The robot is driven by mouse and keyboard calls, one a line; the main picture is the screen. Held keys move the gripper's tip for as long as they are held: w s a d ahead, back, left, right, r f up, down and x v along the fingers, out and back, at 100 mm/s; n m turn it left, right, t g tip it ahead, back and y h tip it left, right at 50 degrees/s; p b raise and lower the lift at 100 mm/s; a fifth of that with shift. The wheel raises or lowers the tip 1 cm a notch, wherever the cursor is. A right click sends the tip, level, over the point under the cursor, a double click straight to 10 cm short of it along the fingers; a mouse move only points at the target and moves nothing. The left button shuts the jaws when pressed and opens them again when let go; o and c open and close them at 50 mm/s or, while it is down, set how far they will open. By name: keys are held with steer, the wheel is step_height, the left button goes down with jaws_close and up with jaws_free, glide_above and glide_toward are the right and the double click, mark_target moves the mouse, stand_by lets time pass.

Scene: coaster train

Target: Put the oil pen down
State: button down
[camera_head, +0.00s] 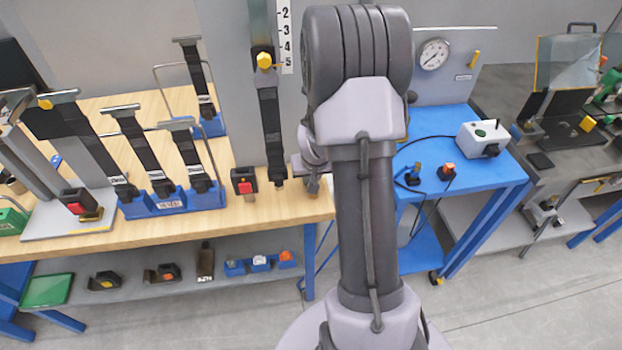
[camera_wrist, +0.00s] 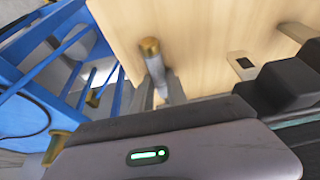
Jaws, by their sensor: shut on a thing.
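The oil pen (camera_wrist: 154,64) shows in the wrist view as a slim silver-grey rod with a brass-coloured end. My gripper (camera_wrist: 162,90) is shut on it, and its fingers are partly hidden behind the grey wrist housing. The pen appears in front of the wooden bench top (camera_wrist: 205,40), near the bench's edge; I cannot tell whether it touches the wood. In the head view my arm hides most of the gripper, and the pen cannot be made out. The wooden bench (camera_head: 228,222) lies left of my arm there.
A black block with a red button (camera_head: 244,182) stands near the bench's front edge. A blue rack (camera_head: 170,203) holds several strap-like tools. A blue table (camera_head: 480,175) with a white box (camera_head: 484,138) stands right of my arm. A lower shelf (camera_head: 130,262) holds small parts.

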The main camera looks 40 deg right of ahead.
steer(key=shift+r, duration=0.15)
steer(key=shift+f, duration=0.2)
steer(key=c, duration=1.3)
jaws_free()
